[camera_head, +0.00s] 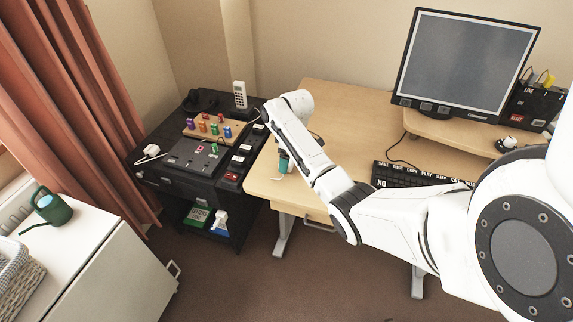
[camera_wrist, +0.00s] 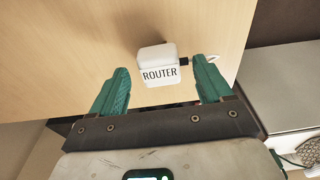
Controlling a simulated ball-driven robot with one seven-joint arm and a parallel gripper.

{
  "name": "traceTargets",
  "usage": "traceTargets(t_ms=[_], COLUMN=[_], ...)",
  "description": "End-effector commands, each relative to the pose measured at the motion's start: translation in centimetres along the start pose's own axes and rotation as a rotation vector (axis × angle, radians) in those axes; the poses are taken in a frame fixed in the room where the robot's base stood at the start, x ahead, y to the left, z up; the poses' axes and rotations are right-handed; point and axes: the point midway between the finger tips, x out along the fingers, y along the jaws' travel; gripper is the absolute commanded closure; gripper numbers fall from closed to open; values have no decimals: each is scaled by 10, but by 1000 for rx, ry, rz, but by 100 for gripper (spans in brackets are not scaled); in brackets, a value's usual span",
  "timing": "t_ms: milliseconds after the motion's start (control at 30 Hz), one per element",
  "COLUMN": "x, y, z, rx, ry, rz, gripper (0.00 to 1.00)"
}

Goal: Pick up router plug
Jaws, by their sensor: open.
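The router plug (camera_wrist: 157,58) is a small white block with "ROUTER" in black letters on its front. It sits on the light wooden desk (camera_wrist: 95,35), with a dark prong or connector at its right side. My gripper (camera_wrist: 161,66) is open, its two teal fingers on either side of the plug in the wrist view, with gaps visible on both sides. Nothing is held. In the head view my gripper (camera_head: 285,163) is over the desk's left edge; the plug cannot be made out clearly there.
A dark side table (camera_head: 150,172) with a switch panel and a cordless phone (camera_head: 240,95) stands left of the desk. A monitor (camera_head: 466,62) and a keyboard (camera_head: 410,175) are to the right. A white cabinet (camera_head: 100,265) with a green watering can (camera_head: 50,207) is at lower left.

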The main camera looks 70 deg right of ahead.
Motion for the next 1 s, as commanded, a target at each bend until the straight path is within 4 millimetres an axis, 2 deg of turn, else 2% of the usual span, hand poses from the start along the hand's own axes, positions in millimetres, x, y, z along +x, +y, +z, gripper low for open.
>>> traceTargets(t_ms=[100, 200, 467, 1000], x=[17, 24, 26, 26], y=[0, 0, 0, 0], z=[0, 0, 0, -1], rx=[2, 2, 2, 2], ry=[-3, -1, 0, 0], rz=[0, 1, 1, 1], gripper=[21, 21, 21, 72])
